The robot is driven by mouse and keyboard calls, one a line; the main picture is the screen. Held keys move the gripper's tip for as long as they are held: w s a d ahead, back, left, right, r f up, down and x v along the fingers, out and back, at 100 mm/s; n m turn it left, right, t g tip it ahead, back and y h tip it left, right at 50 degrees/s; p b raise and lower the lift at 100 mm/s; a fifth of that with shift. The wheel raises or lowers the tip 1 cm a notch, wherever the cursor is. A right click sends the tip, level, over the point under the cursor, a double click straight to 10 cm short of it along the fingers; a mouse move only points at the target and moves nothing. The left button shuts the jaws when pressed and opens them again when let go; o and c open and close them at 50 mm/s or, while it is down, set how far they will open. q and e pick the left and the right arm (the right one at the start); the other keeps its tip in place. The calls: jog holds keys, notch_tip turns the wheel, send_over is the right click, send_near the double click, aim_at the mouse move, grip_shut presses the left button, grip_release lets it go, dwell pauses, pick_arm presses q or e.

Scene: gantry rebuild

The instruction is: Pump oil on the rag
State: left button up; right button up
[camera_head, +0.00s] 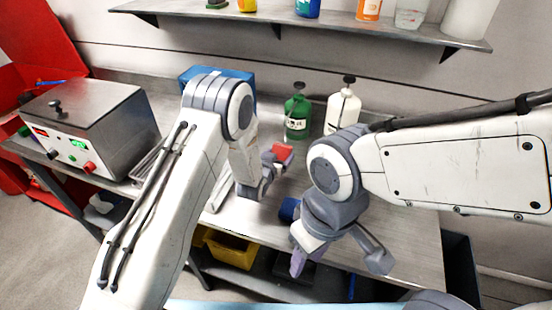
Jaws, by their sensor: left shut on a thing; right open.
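A green pump bottle (297,124) with a black top and a label stands upright at the back of the workbench. A white pump bottle (335,115) with a black top stands to its right. My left gripper (270,170) is low over the bench in front of the green bottle, shut on a small red thing (283,152). I cannot tell whether this is the rag. My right gripper (335,264) is open, its fingers spread over the bench's front edge.
A metal box with red and green controls (85,125) stands at the left. A blue box (215,74) is at the back, partly behind my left arm. A small blue thing (288,210) lies near my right gripper. A shelf (335,28) with containers hangs above. A yellow bin (232,252) sits below.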

jog(key=c, duration=0.3)
jog(key=shift+w+a+r, duration=0.1)
jog(key=shift+w+a, duration=0.05)
jog(key=shift+w, duration=0.1)
grip_shut()
jog(key=w+a+r+m+t+y, duration=0.1)
jog(key=w+a+r+t, duration=0.1)
jog(key=w, duration=0.9)
jog(key=w+a+r+m+t, duration=0.1)
jog(key=w+a+r, duration=0.1)
jog(key=w, duration=0.8)
jog(key=w+a+r+m+t+y, duration=0.1)
jog(key=w+a+r+t, duration=0.15)
jog(key=w, duration=0.85)
jog(key=w+d+t, duration=0.2)
jog(key=w+d, duration=0.1)
jog(key=w, duration=0.6)
jog(key=w+d+r+m+t, duration=0.1)
jog(key=w+d, duration=0.2)
jog(key=w, duration=0.6)
jog(key=w+d+r+t, duration=0.1)
jog(key=w+d+t, duration=0.1)
jog(key=w, duration=0.7)
jog(key=shift+w+d+r+m+t+h, duration=0.2)
jog(key=shift+d+m+t+h, duration=0.1)
jog(key=shift+d+m+t, duration=0.1)
jog(key=shift+f, duration=2.95)
